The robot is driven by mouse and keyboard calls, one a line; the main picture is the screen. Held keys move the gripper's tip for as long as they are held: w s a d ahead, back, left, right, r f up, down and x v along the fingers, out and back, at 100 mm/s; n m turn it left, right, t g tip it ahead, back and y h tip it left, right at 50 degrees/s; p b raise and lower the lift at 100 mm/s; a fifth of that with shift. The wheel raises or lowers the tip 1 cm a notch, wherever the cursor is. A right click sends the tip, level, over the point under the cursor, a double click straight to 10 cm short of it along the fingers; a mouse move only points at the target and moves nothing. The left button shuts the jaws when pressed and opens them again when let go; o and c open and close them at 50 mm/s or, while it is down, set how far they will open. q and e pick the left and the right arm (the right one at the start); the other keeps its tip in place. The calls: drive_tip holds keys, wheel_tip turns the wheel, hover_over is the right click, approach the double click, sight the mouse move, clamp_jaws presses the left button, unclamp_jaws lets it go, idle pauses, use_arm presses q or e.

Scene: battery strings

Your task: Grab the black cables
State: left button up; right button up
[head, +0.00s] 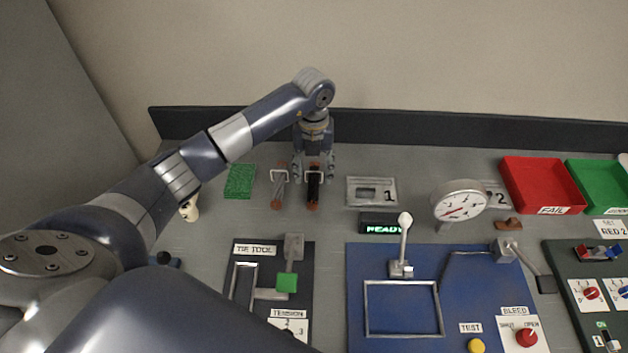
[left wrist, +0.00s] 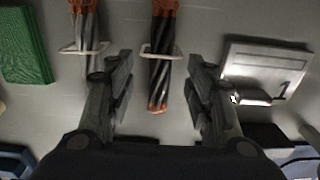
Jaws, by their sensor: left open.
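The black cables (head: 314,190) are a short twisted bundle with orange-brown ends, standing out on the grey bench under a white clip. They show in the left wrist view (left wrist: 160,75), between and just beyond my open fingertips. My left gripper (head: 314,176) is open above them and covers part of their far end in the head view; the left wrist view shows its two fingers (left wrist: 160,80) apart with nothing between them held. A grey cable bundle (head: 279,188) under its own white clip lies just left, also in the left wrist view (left wrist: 88,40). My right gripper is not in view.
A green pad (head: 239,181) lies left of the bundles. A plate marked 1 (head: 372,191) lies to the right, near the READY display (head: 381,223). A dark tie tool board (head: 267,295) is in front. The dark back ledge (head: 420,149) runs behind.

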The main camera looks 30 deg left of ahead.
sight(313, 183)
use_arm(q)
drive_tip(key=shift+f+p, duration=0.3)
drive_tip(key=shift+f, duration=1.15)
clamp_jaws()
drive_tip(key=shift+r, duration=0.1)
